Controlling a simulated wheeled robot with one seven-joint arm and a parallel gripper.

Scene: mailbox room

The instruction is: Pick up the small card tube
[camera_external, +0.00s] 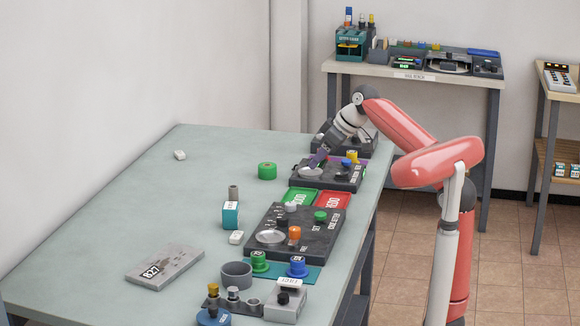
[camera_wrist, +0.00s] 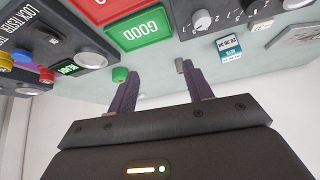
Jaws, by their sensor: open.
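A small grey-brown tube (camera_external: 233,192), which looks like the card tube, stands upright on the grey-green table, just behind a teal and white box (camera_external: 229,215). In the wrist view the tube (camera_wrist: 179,67) shows beside the tip of the right finger, which partly covers it. My gripper (camera_external: 318,158) is over the panel at the far right of the table, well apart from the tube. In the wrist view its two purple fingers (camera_wrist: 157,72) are spread, with nothing between them.
Green and red trays (camera_external: 333,200) and dark device panels (camera_external: 292,236) line the table's right side. A grey 827 block (camera_external: 165,267) lies at front left. The table's left half is mostly clear.

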